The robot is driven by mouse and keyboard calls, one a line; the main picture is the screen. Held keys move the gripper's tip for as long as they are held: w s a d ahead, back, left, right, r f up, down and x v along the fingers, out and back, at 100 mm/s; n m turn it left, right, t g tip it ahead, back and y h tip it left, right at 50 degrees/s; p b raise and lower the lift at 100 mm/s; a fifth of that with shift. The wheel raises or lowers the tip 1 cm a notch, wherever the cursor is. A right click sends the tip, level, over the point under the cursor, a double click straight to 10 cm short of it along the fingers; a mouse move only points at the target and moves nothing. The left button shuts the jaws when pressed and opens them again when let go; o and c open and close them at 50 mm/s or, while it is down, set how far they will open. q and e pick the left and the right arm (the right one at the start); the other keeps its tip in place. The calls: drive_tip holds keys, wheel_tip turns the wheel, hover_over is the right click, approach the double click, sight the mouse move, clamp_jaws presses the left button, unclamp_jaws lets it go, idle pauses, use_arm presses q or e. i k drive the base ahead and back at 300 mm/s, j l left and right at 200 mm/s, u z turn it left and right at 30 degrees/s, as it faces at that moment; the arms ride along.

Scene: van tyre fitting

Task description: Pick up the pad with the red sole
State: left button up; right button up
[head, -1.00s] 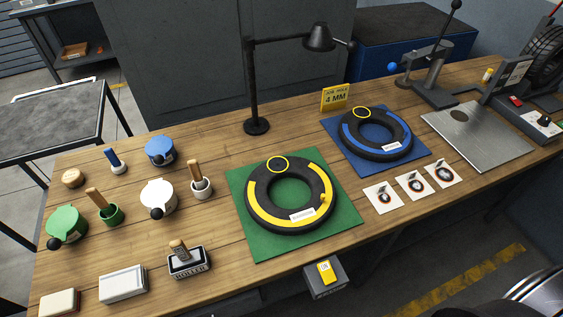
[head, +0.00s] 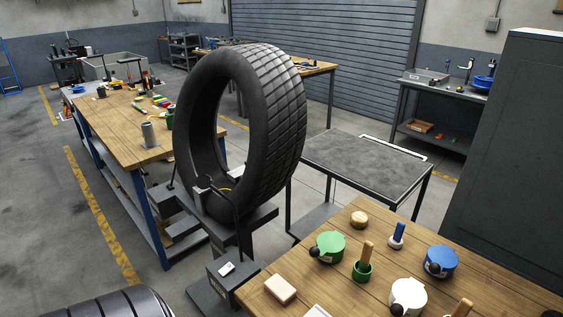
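A small cream block-shaped pad (head: 281,289) lies on the near left corner of the wooden bench (head: 352,238) in the head view. Its side looks faintly pinkish; its underside is hidden against the bench. A white block (head: 317,311) beside it is cut off by the bottom edge of the picture. I cannot tell the colour of any sole. Neither of my grippers is in view.
Green (head: 328,246), blue (head: 440,261) and white (head: 408,294) lidded pots, a green cup (head: 362,271) and a round wooden piece (head: 359,219) stand nearby. A big upright tyre (head: 283,125) on a stand and a dark-topped table (head: 367,168) are beyond.

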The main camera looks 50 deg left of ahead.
sight(277, 287)
drive_tip(key=u, duration=1.5)
drive_tip(key=j+z, duration=0.1)
drive_tip(key=j, duration=0.2)
drive_tip(key=k, duration=0.05)
